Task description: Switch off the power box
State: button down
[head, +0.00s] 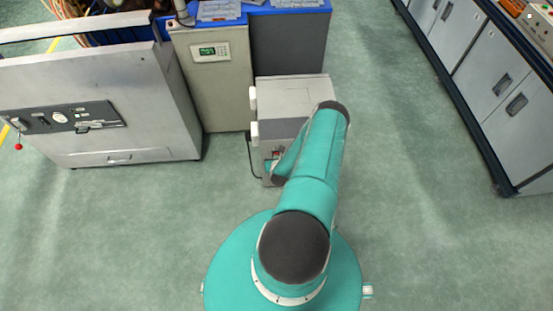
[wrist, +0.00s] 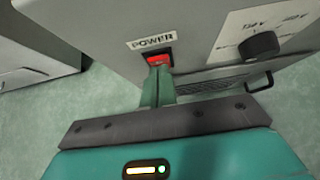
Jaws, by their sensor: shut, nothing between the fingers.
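The power box is a grey cabinet (head: 285,98) in front of me in the head view, partly hidden by my arm. In the wrist view its grey panel (wrist: 205,30) fills the upper part. A red rocker switch (wrist: 160,59) sits below a label reading POWER (wrist: 152,41). My gripper (wrist: 158,72) is shut and empty, with its fingertips right at the lower edge of the switch. I cannot tell whether they touch it. The fingertips cover part of the switch, and its on or off position is unclear.
A black knob (wrist: 259,46) with voltage marks is right of the switch, above a dark handle (wrist: 261,82). A large grey cabinet (head: 110,110) stands at left. Grey cupboards (head: 490,75) line the right. Green floor (head: 420,220) is clear between.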

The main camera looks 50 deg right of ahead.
jog(key=shift+w+d+r, duration=0.1)
jog(key=shift+w+d, duration=0.1)
jog(key=shift+d, duration=0.05)
dwell(0.4)
jog(key=shift+r, duration=0.1)
jog(key=shift+r, duration=0.7)
jog(key=shift+a, duration=0.1)
